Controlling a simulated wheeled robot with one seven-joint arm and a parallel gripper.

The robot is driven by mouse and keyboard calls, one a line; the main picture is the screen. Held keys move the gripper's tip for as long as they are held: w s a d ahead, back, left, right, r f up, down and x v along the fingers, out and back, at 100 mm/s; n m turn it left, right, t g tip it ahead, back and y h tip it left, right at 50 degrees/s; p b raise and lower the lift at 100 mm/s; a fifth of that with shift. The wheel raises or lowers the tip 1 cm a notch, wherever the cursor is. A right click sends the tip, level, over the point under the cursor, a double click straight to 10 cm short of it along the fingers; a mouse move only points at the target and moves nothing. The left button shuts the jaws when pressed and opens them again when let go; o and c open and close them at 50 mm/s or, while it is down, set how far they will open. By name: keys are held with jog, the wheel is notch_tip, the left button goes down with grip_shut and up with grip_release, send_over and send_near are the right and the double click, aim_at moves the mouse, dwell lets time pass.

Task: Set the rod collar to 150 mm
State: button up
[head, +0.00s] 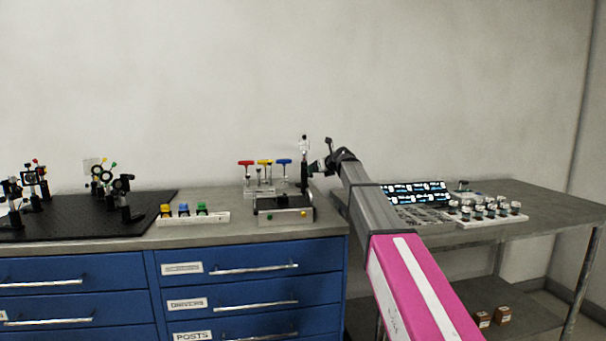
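A dark upright post (304,178) with a pale top (304,144) stands near the right end of the blue-drawer bench, behind a dark box. I cannot make out a separate rod collar or any millimetre scale at this size. My arm reaches in from the lower right, and my gripper (316,167) is at the post's right side, at about mid-height. The gripper is small and dark against the post. I cannot tell whether its fingers touch the post, or whether they are open or shut.
A dark box (284,205) with coloured buttons stands in front of the post. T-handled tools (265,163) in a rack stand left of it. A white strip (193,218) holds coloured-topped items. A black breadboard (80,225) carries optics at left. A grey cart (550,205) stands right.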

jog(key=x, duration=1)
jog(key=shift+w+f, duration=0.15)
jog(key=shift+w, duration=0.05)
